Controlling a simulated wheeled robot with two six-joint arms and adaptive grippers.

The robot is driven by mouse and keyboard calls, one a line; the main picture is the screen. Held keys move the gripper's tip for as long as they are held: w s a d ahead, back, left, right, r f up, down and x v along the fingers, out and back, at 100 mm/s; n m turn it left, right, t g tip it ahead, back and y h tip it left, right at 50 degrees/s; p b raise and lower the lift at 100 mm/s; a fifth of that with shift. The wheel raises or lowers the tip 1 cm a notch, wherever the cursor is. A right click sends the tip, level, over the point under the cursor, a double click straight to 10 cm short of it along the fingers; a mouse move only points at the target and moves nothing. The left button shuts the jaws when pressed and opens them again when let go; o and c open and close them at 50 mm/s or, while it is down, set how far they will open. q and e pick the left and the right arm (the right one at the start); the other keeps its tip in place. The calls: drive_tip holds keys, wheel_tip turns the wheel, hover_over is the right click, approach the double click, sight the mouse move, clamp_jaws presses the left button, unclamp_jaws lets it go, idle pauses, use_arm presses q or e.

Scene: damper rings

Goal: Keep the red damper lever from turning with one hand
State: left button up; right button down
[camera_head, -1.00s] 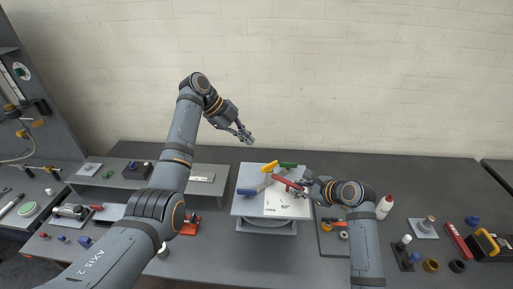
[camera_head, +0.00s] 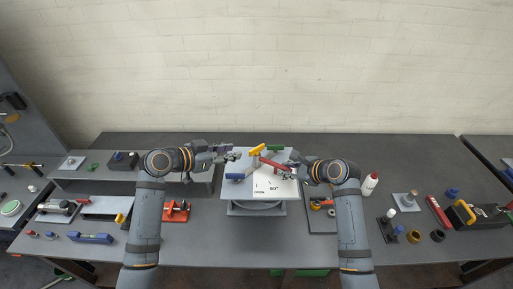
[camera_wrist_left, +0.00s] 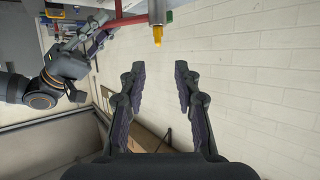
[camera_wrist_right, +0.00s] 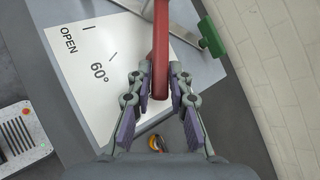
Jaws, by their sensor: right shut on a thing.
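The red damper lever (camera_head: 272,163) lies across the top of a white plate (camera_head: 265,190) marked OPEN and 60°. My right gripper (camera_head: 294,165) is at its right end. In the right wrist view the jaws (camera_wrist_right: 160,88) are shut on the red lever (camera_wrist_right: 160,45), one finger on each side. My left gripper (camera_head: 236,156) is left of the plate, near the yellow handle (camera_head: 257,149). In the left wrist view its jaws (camera_wrist_left: 159,78) are open and empty. The red lever (camera_wrist_left: 114,24) shows beyond the fingertips there, beside a yellow-tipped post (camera_wrist_left: 157,35).
A blue handle (camera_head: 236,177) and a green handle (camera_head: 275,148) are at the plate's edges. A white bottle (camera_head: 370,184) stands right of my right arm. An orange-red fixture (camera_head: 176,211) sits on the left.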

sight(257, 147)
use_arm(q)
drive_tip(key=shift+s+r, duration=0.1)
drive_tip(key=shift+s, duration=0.1)
drive_tip(key=x, duration=1.2)
drive_tip(key=shift+d, duration=0.1)
clamp_jaws()
